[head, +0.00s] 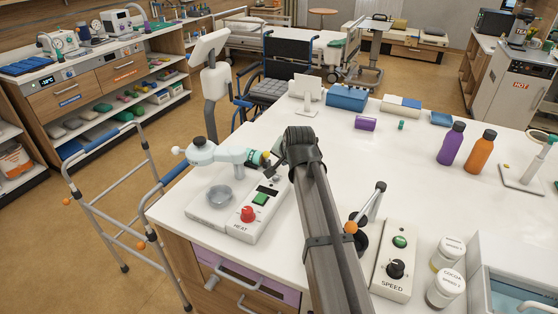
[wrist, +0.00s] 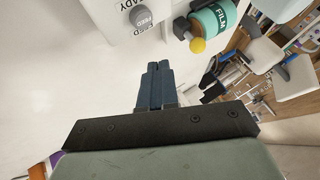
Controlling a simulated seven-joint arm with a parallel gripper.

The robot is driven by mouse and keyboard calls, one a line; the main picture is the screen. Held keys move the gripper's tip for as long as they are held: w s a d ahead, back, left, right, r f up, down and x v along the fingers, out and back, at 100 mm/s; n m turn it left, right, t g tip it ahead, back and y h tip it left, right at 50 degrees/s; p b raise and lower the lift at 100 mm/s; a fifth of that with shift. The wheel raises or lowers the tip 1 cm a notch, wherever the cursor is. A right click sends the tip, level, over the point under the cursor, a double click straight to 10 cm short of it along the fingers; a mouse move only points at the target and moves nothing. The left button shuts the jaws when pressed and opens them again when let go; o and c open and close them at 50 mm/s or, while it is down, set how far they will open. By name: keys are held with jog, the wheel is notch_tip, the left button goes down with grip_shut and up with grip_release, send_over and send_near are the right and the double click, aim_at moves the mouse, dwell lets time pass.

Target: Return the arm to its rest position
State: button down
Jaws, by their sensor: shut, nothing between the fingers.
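My gripper (wrist: 153,72) is shut and empty in the wrist view, its two dark fingers side by side over the white surface. In the head view my grey arm reaches up over the white counter (head: 330,118). The gripper end (head: 277,160) is small and partly hidden there, just right of a pale device with a teal band and yellow knob (head: 258,159). In the wrist view the teal "FILM" roll (wrist: 214,20) and yellow knob (wrist: 197,45) are to the upper right of the fingertips, apart from them. A grey "FEED" button (wrist: 140,17) is above the fingertips.
Purple (head: 451,143) and orange (head: 480,151) bottles stand farther right. The middle counter is clear.

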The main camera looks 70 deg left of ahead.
jog(key=shift+v, duration=2.7)
